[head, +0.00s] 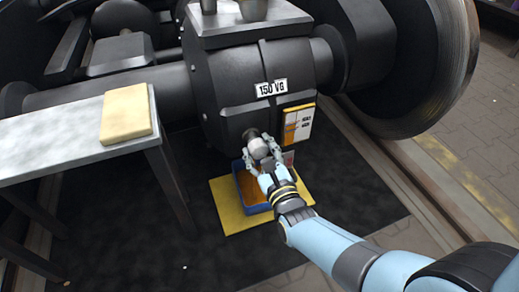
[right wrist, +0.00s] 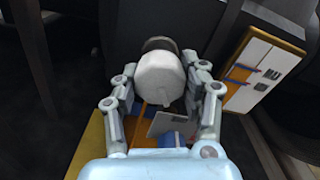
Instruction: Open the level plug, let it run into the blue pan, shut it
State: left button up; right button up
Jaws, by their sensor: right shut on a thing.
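The level plug (head: 258,149) is a pale, rounded knob low on the front of the dark gearbox (head: 232,88). In the right wrist view the knob (right wrist: 160,78) has a dark collar behind it. I cannot tell whether its thread is seated. My right gripper (head: 263,153) is shut on it, one finger on each side. The blue pan (head: 239,178) stands below on a yellow mat, partly hidden by my gripper and arm. Its inside looks orange-brown; I cannot tell if that is oil. My left gripper is out of view.
A plate reading "150 VG" (head: 271,88) and a yellow-framed card (head: 298,124) are on the gearbox. A grey bench (head: 55,137) with a yellow block (head: 126,115) stands at left. A large wheel (head: 410,65) is at right. A dark mat (head: 120,235) covers the floor.

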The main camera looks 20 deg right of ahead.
jog(key=shift+m, duration=0.4)
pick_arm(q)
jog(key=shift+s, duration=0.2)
pick_arm(e)
jog(key=o, duration=1.2)
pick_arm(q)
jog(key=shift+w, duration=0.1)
pick_arm(e)
jog(key=s, duration=1.2)
jog(key=shift+d, duration=0.2)
